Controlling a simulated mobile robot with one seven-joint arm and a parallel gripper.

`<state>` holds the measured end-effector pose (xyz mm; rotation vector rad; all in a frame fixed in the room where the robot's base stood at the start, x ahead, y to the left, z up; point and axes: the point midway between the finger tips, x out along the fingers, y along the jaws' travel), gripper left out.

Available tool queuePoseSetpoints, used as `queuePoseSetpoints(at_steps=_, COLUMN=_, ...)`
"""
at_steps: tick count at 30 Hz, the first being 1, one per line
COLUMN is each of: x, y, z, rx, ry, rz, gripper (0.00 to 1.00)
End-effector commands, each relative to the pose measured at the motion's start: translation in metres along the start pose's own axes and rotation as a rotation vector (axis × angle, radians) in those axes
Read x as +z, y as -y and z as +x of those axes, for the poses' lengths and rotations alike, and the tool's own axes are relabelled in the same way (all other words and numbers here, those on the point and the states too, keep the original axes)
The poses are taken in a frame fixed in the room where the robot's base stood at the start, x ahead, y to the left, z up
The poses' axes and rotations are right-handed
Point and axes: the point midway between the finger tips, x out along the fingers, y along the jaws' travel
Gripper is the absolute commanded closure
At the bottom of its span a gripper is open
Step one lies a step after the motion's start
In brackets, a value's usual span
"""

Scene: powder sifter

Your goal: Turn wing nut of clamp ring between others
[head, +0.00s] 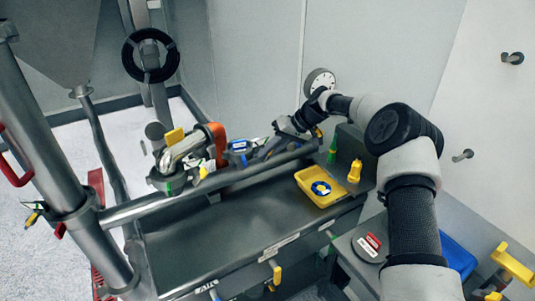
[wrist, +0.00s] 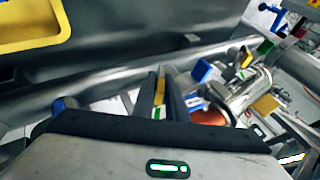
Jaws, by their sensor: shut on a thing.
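My gripper (wrist: 161,76) reaches over the metal pipework. Its fingers are shut on a narrow yellow piece (wrist: 160,91), apparently a wing nut, with green and white below it. In the head view my gripper (head: 281,131) is at the pipe beyond the dark bench, and its fingertips are hard to make out. Other coloured wing nuts show on the pipework: a blue one (wrist: 203,71), a green one (wrist: 265,46) and a yellow one (wrist: 246,57) to the right, and a blue one (wrist: 58,105) to the left. The clamp ring under my fingers is mostly hidden.
A yellow tray (head: 318,199) with a blue item stands on the dark bench (head: 225,240). A yellow item (head: 355,171) and a green bottle (head: 332,150) stand near it. An orange part (head: 217,140) sits on the pipework left of my gripper. A round gauge (head: 319,82) is close behind my wrist.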

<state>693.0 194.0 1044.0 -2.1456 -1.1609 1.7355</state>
Motion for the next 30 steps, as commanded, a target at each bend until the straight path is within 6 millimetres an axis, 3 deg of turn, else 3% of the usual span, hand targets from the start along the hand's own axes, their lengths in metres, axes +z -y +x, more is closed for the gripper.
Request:
queuePoseSetpoints(at_steps=10, x=0.0001, y=-0.0023, z=0.0006, rx=-0.131, ry=-0.001, rz=0.055, gripper=1.00)
queuePoseSetpoints(at_steps=26, x=0.0006, y=-0.0016, z=0.0003, rx=-0.153, ry=0.002, rz=0.064, gripper=1.00)
queuePoseSetpoints(at_steps=27, x=0.0007, y=-0.0016, z=0.0004, rx=-0.152, ry=0.002, rz=0.064, gripper=0.86)
queuePoseSetpoints(at_steps=30, x=0.0007, y=-0.0016, z=0.0005, rx=-0.152, ry=0.002, rz=0.064, gripper=0.74)
